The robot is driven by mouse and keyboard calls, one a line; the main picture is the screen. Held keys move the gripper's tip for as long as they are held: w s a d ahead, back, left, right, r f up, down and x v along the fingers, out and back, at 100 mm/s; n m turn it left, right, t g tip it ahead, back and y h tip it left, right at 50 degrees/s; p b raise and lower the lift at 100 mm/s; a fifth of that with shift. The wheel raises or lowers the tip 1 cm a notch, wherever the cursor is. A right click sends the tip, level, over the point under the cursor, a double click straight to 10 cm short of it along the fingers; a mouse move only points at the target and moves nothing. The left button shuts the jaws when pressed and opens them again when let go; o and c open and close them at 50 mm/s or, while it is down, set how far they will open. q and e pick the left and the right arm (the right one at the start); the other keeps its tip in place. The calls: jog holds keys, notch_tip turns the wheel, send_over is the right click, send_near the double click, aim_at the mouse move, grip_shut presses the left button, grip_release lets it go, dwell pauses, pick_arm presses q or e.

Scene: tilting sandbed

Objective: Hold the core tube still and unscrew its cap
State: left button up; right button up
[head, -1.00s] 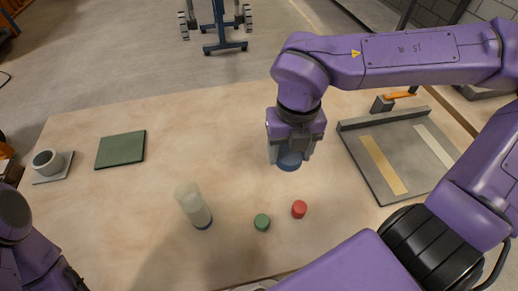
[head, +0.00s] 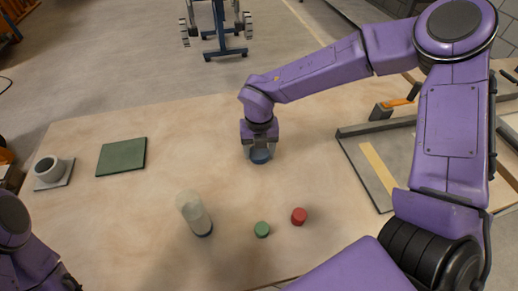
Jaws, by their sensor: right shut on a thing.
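The core tube (head: 192,211) is a pale, cloudy cylinder on the table, left of the middle, with a dark blue band at its lower end. No gripper touches it. My right gripper (head: 260,150) is beyond the tube and to its right, pointing down. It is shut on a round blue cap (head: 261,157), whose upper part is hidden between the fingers. I cannot tell whether the cap touches the table. Part of my left arm shows at the lower left edge, but its gripper is out of view.
A green cap (head: 262,229) and a red cap (head: 299,216) lie right of the tube. A green mat (head: 121,156) and a grey cup (head: 48,168) on a plate are at the left. A grey tray (head: 353,152) is at the right. The table's far middle is clear.

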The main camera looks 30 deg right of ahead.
aim_at(259, 152)
jog(key=shift+f, duration=0.1)
jog(key=shift+f, duration=0.15)
jog(key=o, duration=1.2)
notch_tip(259, 152, up, 12)
jog(key=shift+r, duration=0.2)
